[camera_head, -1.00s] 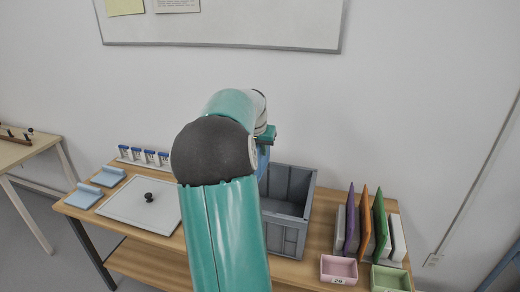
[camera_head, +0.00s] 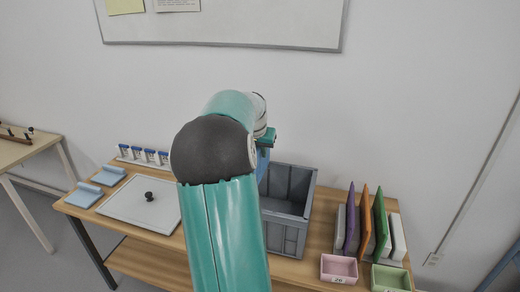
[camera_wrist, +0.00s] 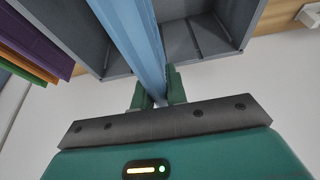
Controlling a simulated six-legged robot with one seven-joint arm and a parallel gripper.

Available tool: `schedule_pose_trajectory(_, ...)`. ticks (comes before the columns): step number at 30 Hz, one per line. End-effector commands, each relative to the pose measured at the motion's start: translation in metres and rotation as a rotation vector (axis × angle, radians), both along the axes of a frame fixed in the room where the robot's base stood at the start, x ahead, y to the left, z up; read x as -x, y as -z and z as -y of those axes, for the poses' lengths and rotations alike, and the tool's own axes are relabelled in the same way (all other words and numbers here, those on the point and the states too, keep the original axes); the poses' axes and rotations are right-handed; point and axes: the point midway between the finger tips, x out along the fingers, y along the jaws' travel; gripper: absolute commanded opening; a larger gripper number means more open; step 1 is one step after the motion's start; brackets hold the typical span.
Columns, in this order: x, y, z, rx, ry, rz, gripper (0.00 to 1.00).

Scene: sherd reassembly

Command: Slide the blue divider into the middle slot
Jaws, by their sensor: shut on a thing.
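My gripper (camera_wrist: 159,92) is shut on the blue divider (camera_wrist: 137,35), which runs up the wrist view between the two green fingers. In the head view, my arm hides most of the gripper, and only a small part of the blue divider (camera_head: 262,163) shows. The divider is at the left part of the grey crate (camera_head: 284,236), with the crate's walls (camera_wrist: 208,32) on both sides of it in the wrist view. Ribs show on the crate's inner walls. I cannot tell whether the divider's lower edge is in a slot.
A rack with purple (camera_head: 350,220), orange (camera_head: 365,218) and green (camera_head: 380,222) panels stands right of the crate. A pink bin (camera_head: 339,269) and a pale green bin (camera_head: 390,279) sit before it.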

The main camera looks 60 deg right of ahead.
Motion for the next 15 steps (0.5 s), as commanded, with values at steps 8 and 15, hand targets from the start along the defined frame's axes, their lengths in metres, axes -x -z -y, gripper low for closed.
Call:
schedule_pose_trajectory(8, 0.0, 0.01, 0.0, 0.001, 0.0, 0.0, 0.0)
schedule_pose_trajectory(15, 0.0, 0.015, 0.0, 0.001, 0.0, 0.0, 0.0)
